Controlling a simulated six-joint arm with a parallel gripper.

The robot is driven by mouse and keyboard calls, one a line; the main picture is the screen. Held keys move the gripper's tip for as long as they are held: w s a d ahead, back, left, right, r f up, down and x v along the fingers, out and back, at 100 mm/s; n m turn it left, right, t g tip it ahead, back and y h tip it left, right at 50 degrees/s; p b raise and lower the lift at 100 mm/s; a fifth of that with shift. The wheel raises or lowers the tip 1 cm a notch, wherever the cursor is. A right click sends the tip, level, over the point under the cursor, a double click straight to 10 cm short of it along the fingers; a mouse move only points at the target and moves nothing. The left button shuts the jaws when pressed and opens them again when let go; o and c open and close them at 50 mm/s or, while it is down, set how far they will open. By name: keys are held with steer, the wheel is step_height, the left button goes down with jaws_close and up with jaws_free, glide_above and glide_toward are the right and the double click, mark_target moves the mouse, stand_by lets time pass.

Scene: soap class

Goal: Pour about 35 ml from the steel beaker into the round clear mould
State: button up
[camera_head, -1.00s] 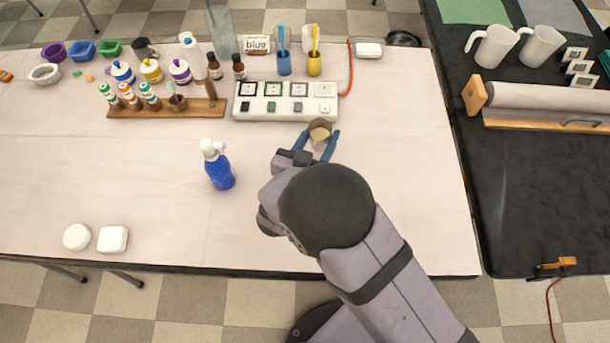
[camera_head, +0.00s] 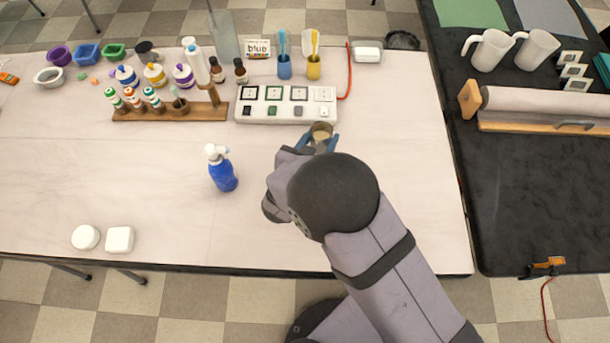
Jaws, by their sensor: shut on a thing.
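My gripper (camera_head: 319,141) has blue fingers and is shut on a small round beaker (camera_head: 321,131) with a tan inside, which I take for the steel beaker. It is just in front of the white block with square pads. The beaker looks about upright; its fill level cannot be told. A pale round open dish (camera_head: 49,77) at the far left back looks like the round clear mould. It stands well away from my gripper, and its inside is too small to read.
The white pad block (camera_head: 286,112) is close behind the beaker. A blue spray bottle (camera_head: 222,170) stands left of my arm. A wooden rack (camera_head: 170,114) holds small bottles. White round (camera_head: 85,237) and square (camera_head: 120,240) pieces lie at front left. The middle left table is clear.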

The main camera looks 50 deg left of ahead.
mark_target(326, 123)
steer(key=shift+r+p, duration=1.8)
steer(key=shift+r, duration=0.75)
steer(key=shift+w+r+m+h, duration=0.1)
steer(key=shift+r+m+h, duration=0.05)
steer(key=shift+m+h, duration=0.15)
steer(key=w+d+m+g+h, duration=0.1)
steer(key=w+d+m+h, duration=0.2)
steer(key=d, duration=1.3)
steer(key=w+d+m+g+h, duration=0.1)
steer(key=w+d+m+h, duration=0.3)
steer(key=d, duration=1.2)
steer(key=w+d+m+g+h+p, duration=0.1)
steer(key=w+d+m+h, duration=0.2)
steer(key=d+m+h, duration=0.4)
steer(key=shift+w+d+r+m+g+h, duration=0.3)
steer(key=shift+d+h, duration=0.5)
steer(key=shift+d, duration=3.6)
steer(key=shift+f, duration=0.1)
